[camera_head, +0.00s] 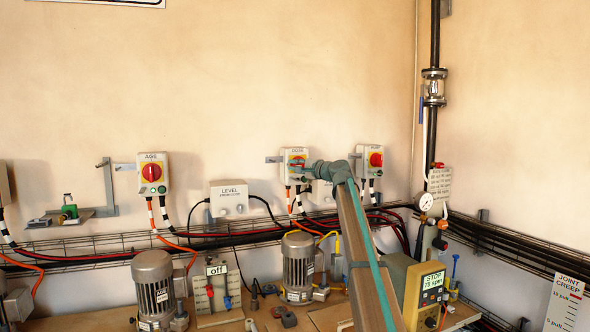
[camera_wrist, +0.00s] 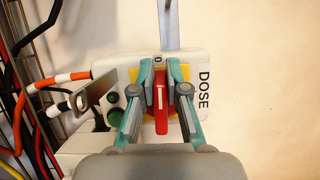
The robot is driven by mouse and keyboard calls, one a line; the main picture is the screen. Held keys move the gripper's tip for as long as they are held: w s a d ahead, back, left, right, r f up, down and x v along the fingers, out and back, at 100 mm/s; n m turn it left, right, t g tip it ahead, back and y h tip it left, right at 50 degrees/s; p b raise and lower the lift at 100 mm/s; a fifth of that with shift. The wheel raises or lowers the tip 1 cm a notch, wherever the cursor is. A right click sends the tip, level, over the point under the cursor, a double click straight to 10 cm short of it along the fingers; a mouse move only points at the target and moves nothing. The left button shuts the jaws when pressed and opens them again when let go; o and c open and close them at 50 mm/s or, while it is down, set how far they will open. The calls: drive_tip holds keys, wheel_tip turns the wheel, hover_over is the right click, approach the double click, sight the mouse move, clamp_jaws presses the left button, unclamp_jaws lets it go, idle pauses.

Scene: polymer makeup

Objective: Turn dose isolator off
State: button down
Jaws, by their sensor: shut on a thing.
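The dose isolator is a white box (camera_wrist: 200,63) labelled DOSE, with a red handle (camera_wrist: 161,106) on a yellow plate. In the wrist view the label reads sideways. The handle lies across the box, one end toward a small mark that looks like 0. My gripper (camera_wrist: 161,88) has a teal finger on each side of the handle and is shut on it. In the head view the isolator (camera_head: 287,176) hangs on the back wall, with my gripper (camera_head: 300,164) over its front, partly hiding the handle.
The AGE isolator (camera_head: 152,174) is to the left and another isolator (camera_head: 371,158) close on the right. A green button (camera_wrist: 114,116) and a metal bracket (camera_wrist: 92,100) sit beside the handle. Cables and a wire tray (camera_head: 110,247) run below. Motors (camera_head: 298,267) stand underneath.

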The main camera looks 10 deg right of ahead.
drive_tip(key=shift+w+d+n, duration=0.1)
drive_tip(key=shift+d+n, duration=0.05)
drive_tip(key=shift+n, duration=0.25)
drive_tip(key=c, duration=1.2)
unclamp_jaws()
drive_tip(key=shift+d+f, duration=0.1)
